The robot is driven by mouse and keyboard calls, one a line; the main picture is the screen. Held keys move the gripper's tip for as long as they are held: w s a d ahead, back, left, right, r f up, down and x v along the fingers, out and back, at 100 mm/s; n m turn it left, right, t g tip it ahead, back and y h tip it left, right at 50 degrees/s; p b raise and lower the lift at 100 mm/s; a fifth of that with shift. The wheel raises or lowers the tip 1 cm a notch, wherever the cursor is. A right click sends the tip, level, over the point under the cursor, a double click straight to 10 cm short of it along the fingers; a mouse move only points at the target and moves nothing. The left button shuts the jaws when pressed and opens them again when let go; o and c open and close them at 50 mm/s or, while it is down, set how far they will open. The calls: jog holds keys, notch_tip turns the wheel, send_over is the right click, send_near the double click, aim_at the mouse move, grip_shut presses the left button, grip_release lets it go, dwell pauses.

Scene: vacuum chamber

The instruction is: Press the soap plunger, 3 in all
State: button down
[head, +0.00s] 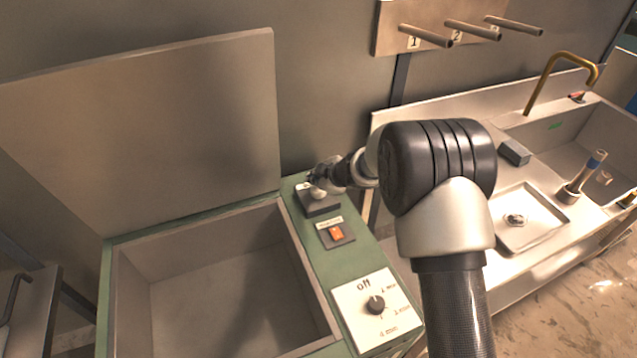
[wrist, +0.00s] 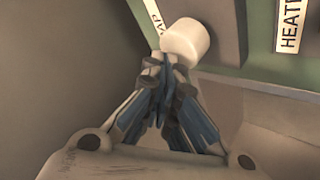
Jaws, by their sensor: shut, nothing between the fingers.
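The soap plunger is a pale, rounded knob (head: 319,194) on a dark base (head: 322,207), set on the green rim of the chamber near its back right corner. In the wrist view the plunger (wrist: 187,42) is a short, off-white cylinder beside a label ending in "AP" (wrist: 153,14). My gripper (head: 314,179) is at the plunger, its fingers shut and empty. In the wrist view the fingertips (wrist: 161,60) overlap the plunger's lower left edge. I cannot tell whether they touch it or how far it is pressed down.
An orange switch (head: 337,233) and a dial panel (head: 375,306) lie along the green rim (head: 362,262) in front of the plunger. The open chamber (head: 215,285) is at left, its raised lid (head: 150,130) behind. A sink bench with a tray (head: 530,235) stands at right.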

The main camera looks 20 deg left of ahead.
jog(key=shift+r+p, duration=0.3)
jog(key=shift+r, duration=0.15)
notch_tip(320, 180, up, 5)
jog(key=p, duration=0.5)
jog(key=shift+p, duration=0.4)
dwell(1.5)
